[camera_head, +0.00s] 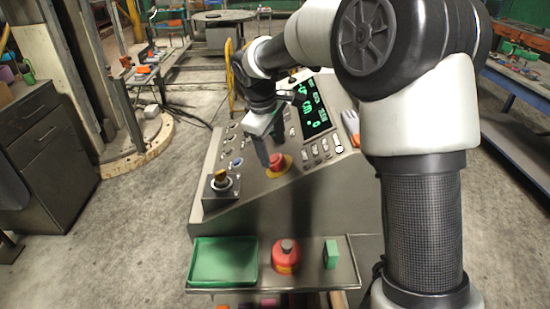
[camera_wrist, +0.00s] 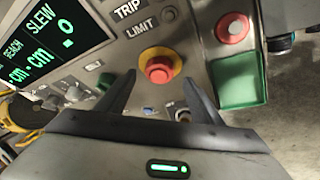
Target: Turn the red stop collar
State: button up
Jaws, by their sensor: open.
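The red stop collar (camera_head: 277,160) is a round red knob on a yellow ring on the sloped console panel. It also shows in the wrist view (camera_wrist: 160,69), above the middle, fully visible between the fingertips. My gripper (camera_head: 270,151) is over the panel just above the knob, pointing down at it. In the wrist view my gripper (camera_wrist: 159,84) is open and empty, one finger at each side of the knob. The fingers look apart from the knob; I cannot tell the exact height.
The display (camera_head: 314,108) and small switches lie beyond. The front shelf holds a green tray (camera_head: 222,262), a red canister (camera_head: 286,257) and a green block (camera_head: 331,254).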

aim_at(275, 159)
jog(key=shift+x, duration=2.35)
jog(key=c, duration=1.1)
